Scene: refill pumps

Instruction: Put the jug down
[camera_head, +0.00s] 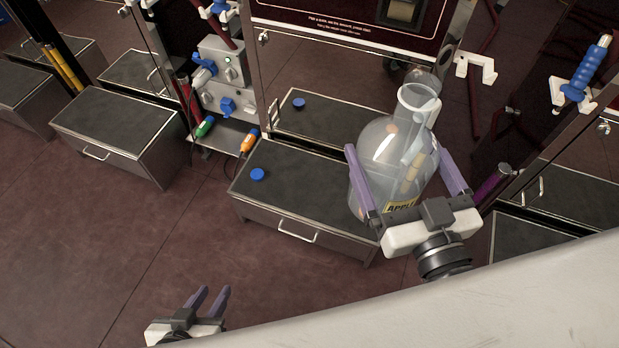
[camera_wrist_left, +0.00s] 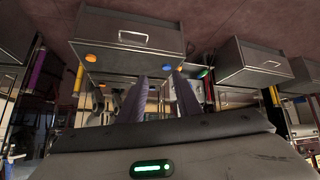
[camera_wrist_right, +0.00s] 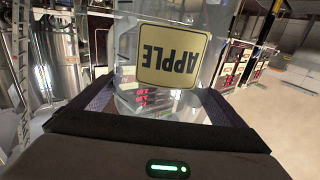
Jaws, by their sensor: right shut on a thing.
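A clear jug (camera_head: 377,144) with an open neck and a yellow "APPLE" label is at the right end of the low cabinet (camera_head: 300,190). My right gripper (camera_head: 407,172) is shut on the jug, one finger on each side of its body. The label (camera_wrist_right: 173,56) shows upside down between the fingers in the right wrist view. Whether the jug's base touches the cabinet top is hidden. A blue cap (camera_head: 257,174) lies on the left part of that top. My left gripper (camera_head: 212,294) is open and empty, low over the floor at the bottom left.
A shiny panel behind the cabinet mirrors its top and cap. A grey unit (camera_head: 222,80) with blue knobs stands left of it, with green (camera_head: 204,127) and orange (camera_head: 249,140) handles below. Another low cabinet (camera_head: 118,130) stands further left. The floor in front is clear.

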